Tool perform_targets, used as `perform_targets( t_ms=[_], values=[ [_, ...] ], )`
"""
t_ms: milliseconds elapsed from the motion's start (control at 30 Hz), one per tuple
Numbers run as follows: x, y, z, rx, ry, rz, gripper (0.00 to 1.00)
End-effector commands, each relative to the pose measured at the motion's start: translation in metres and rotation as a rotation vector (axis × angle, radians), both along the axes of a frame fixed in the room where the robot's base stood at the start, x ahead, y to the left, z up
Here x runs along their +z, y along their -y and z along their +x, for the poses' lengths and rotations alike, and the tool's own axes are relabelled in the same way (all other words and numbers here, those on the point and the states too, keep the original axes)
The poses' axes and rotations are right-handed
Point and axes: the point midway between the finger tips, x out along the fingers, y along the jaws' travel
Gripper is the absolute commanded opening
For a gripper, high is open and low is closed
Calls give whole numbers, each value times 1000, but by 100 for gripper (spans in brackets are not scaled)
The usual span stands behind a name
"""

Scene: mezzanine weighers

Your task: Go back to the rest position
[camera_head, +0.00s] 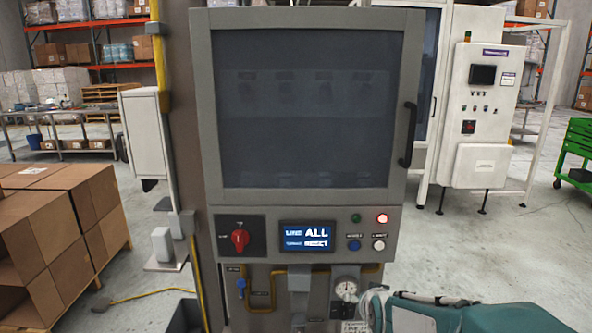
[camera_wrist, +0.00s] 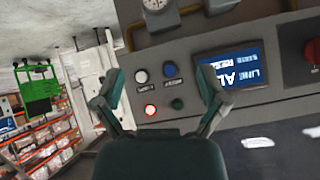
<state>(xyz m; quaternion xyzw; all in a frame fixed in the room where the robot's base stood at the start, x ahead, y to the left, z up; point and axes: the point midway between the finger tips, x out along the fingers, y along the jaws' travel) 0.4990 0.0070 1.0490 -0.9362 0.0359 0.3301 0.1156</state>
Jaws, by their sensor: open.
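My gripper (camera_wrist: 158,73) shows in the wrist view with its two fingers spread apart and nothing between them. Beyond the fingers is the grey control panel (camera_head: 290,208), seen upside down in the wrist view. A white button (camera_wrist: 141,76), a blue button (camera_wrist: 170,70), a lit red lamp (camera_wrist: 150,109) and a dark green lamp (camera_wrist: 177,104) appear between the fingers. I cannot tell any contact with the panel. In the head view, teal parts of my arm lie at the lower right; the fingertips are not clear there.
The machine has a dark window with a door handle (camera_head: 407,134), a red rotary switch (camera_head: 240,240), a lit screen (camera_head: 306,237), a gauge (camera_head: 346,288) and a blue valve (camera_head: 241,288). Cardboard boxes (camera_head: 60,240) stand left. A white cabinet (camera_head: 485,115) and green cart (camera_head: 577,150) stand right. Floor between is clear.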

Motion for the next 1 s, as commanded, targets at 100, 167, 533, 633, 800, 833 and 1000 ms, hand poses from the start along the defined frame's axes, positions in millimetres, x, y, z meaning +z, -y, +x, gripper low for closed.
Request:
perform_targets(
  t_ms=[100,167,533,633,800,833,1000],
  values=[
    [23,1,-39,28,-60,-31,92],
    [31,1,-59,42,-93,-47,92],
    [57,5,-193,140,-305,-135,92],
    [57,6,-223,162,-353,-151,92],
    [56,6,-247,180,-397,-164,92],
    [56,6,-249,181,-399,-164,92],
    [55,6,-249,183,-402,-165,92]
  ],
)
